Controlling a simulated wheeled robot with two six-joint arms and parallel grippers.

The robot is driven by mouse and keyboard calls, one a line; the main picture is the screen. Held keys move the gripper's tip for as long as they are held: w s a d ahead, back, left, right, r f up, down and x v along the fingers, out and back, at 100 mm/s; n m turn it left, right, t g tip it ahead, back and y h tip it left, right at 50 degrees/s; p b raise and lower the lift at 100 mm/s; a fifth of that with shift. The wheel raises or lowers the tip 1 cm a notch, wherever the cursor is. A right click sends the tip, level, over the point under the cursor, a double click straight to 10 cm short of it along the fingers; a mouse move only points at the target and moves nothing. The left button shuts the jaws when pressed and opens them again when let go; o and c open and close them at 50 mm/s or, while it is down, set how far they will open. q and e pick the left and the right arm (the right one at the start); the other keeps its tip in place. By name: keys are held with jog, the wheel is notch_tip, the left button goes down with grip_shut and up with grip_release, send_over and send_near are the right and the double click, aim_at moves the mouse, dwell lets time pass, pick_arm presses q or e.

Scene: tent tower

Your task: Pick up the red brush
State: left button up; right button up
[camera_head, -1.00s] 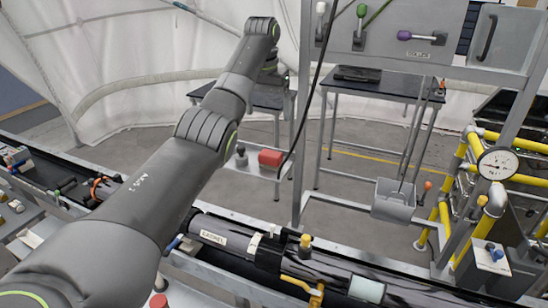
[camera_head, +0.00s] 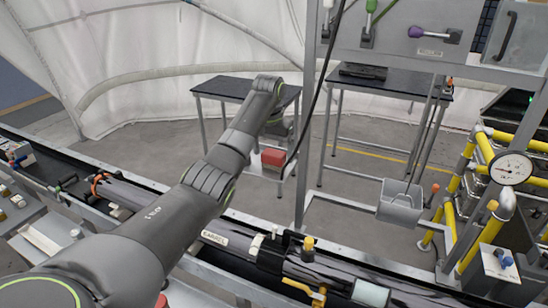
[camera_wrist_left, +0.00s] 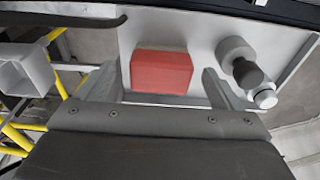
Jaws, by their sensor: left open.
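The red brush (camera_head: 273,158) shows as a red block on a small grey shelf beyond the long bench. In the left wrist view the red brush (camera_wrist_left: 161,72) lies on the pale shelf surface (camera_wrist_left: 205,20). My left gripper (camera_wrist_left: 158,84) is open, with one finger towards each side of the brush and nothing held. The brush appears ahead of the fingers, and I see no contact. In the head view my left wrist hangs just above the brush, and its fingers are hidden or too small to make out. My right gripper is not in view.
A grey cylinder with a dark knob (camera_wrist_left: 242,66) stands close to the brush on the shelf. A metal post (camera_head: 303,130) and a black cable run beside my arm. A grey bin (camera_head: 400,203) hangs to the right. Two dark-topped tables (camera_head: 395,84) stand behind.

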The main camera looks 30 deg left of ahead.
aim_at(274, 152)
pick_arm(q)
jog(key=f, duration=0.1)
jog(key=w+f, duration=0.1)
jog(key=f, duration=0.1)
jog(key=shift+w+a+f, duration=0.1)
jog(key=shift+w+a, duration=0.1)
jog(key=shift+w, duration=0.1)
jog(key=shift+s+d+r, duration=0.1)
jog(key=shift+s+r, duration=0.1)
jog(key=shift+s, duration=0.05)
jog(key=shift+s+r, duration=0.15)
jog(key=shift+s, duration=0.05)
jog(key=shift+c, duration=1)
jog(key=shift+s+d, duration=0.1)
jog(key=shift+c, duration=1.1)
jog(key=c, duration=0.7)
notch_tip(274, 152, up, 10)
jog(key=shift+f, duration=0.2)
jog(key=shift+c, duration=0.2)
jog(key=shift+r, duration=0.15)
jog(key=shift+w, duration=0.25)
